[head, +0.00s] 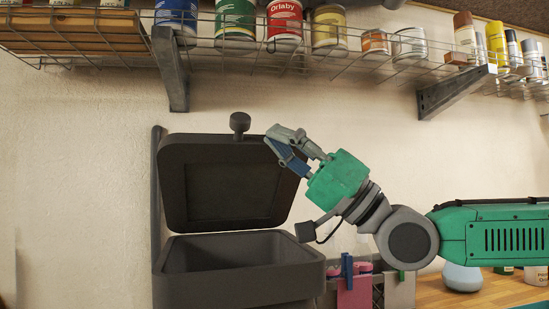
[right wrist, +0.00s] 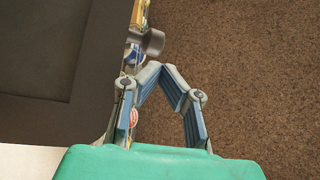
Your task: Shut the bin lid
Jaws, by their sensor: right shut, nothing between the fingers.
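The dark grey bin (head: 240,290) stands against the wall with its lid (head: 228,183) raised, nearly upright, leaving the opening uncovered. A round knob (head: 240,122) sticks up from the lid's top edge. My right gripper (head: 270,138) is shut and empty at the lid's upper right corner, to the right of the knob. In the right wrist view the shut fingertips (right wrist: 160,68) appear close to the knob (right wrist: 152,42), with the dark lid (right wrist: 60,50) on the left. I cannot tell whether the fingers touch the lid. My left gripper is not in view.
A wire shelf with paint cans (head: 284,22) and a metal bracket (head: 172,68) hang above the bin. Right of the bin are a pink cloth (head: 354,293) on a clip and a wooden worktop (head: 495,292) with a pale round container (head: 462,278). Bare wall is on the left.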

